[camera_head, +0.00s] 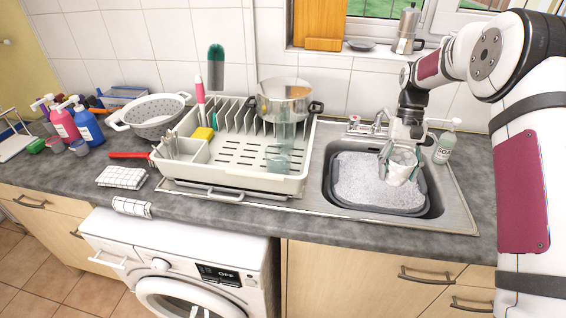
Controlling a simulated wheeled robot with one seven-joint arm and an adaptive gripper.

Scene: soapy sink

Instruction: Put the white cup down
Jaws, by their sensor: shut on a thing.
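The white cup (399,171) is in my gripper (397,158), over the right part of the sink. My gripper points down and is shut on the cup. The cup has grey marks on its side and looks tilted. Below it, a grey basin (345,205) full of white suds (362,183) sits in the metal sink (452,212). I cannot tell whether the cup's lower edge touches the suds. The fingers cover part of the cup.
A dish rack (235,184) left of the sink holds a pot (284,92), a clear glass and a yellow sponge. The tap (377,122) and a soap bottle (445,147) stand close behind and right of my gripper. A colander (153,116) and colored bottles stand farther left.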

